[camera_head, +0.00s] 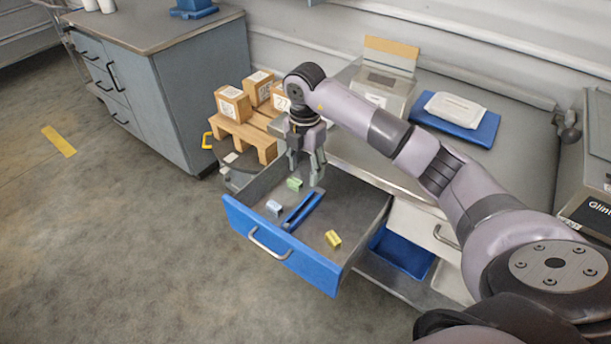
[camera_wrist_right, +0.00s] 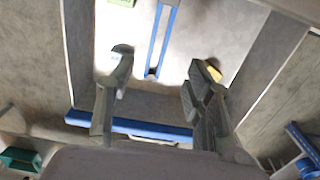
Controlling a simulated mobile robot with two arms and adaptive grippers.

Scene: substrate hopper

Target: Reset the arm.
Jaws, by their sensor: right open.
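My right arm (camera_head: 400,145) reaches from the lower right over the bench. My right gripper (camera_head: 306,172) points down above the back of an open drawer with a blue front (camera_head: 285,245). In the right wrist view its two fingers (camera_wrist_right: 158,98) are spread apart, with nothing between them. The drawer holds a green block (camera_head: 294,184), a pale blue block (camera_head: 273,207), a yellow block (camera_head: 333,239) and a long blue slotted piece (camera_head: 302,211). My left gripper shows in neither view.
A wooden pallet (camera_head: 240,135) with cardboard boxes (camera_head: 233,104) stands behind left of the drawer. The bench carries a blue tray (camera_head: 456,126) with a white pack (camera_head: 455,109). A grey cabinet (camera_head: 205,95) stands at upper left. Open floor (camera_head: 120,240) lies left.

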